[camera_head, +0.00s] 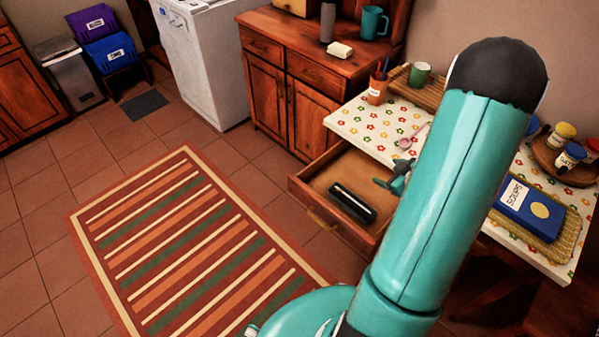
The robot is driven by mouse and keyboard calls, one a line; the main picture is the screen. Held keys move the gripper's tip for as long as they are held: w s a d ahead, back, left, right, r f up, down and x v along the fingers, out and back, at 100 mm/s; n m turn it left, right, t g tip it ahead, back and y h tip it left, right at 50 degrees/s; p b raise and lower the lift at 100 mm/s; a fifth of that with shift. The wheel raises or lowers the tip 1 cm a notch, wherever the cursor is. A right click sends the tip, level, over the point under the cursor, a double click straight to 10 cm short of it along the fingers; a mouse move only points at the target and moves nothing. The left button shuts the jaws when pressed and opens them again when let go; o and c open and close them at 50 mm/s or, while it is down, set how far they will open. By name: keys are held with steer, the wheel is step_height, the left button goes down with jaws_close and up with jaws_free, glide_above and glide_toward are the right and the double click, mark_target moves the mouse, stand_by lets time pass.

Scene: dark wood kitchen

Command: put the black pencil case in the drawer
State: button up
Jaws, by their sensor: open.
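The black pencil case (352,204) lies inside the open drawer (321,177), near its front left part, with a pale strip along its top. The drawer is pulled out from under the table with the flowered cloth. My gripper (389,182) is open, just to the right of the case and apart from it in the picture. Its exact height over the drawer is hard to tell. My teal arm hides the right part of the drawer.
A striped rug (185,240) covers clear floor at left.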

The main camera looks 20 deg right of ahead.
steer(key=w+a+r+m+g+h, duration=0.1)
steer(key=w+r+h, duration=0.15)
steer(key=r, duration=0.25)
steer(key=w+a+r+h, duration=0.1)
steer(key=w+r, duration=0.2)
steer(key=r, duration=0.3)
steer(key=a+r+m+g+h, duration=0.1)
steer(key=a+r+m, duration=0.1)
steer(key=a+r, duration=0.8)
steer(key=s+a+r+g+y, duration=0.1)
steer(key=s+a+r+y, duration=0.1)
steer(key=s+a, duration=0.5)
steer(key=s+a+r+m+g+y, duration=0.1)
steer(key=s+a+r, duration=0.4)
steer(key=a, duration=1)
steer(key=s+g+y, duration=0.1)
steer(key=s, duration=0.2)
steer(key=shift+s+a+r, duration=0.2)
steer(key=shift+a+r, duration=0.1)
steer(key=shift+a, duration=0.1)
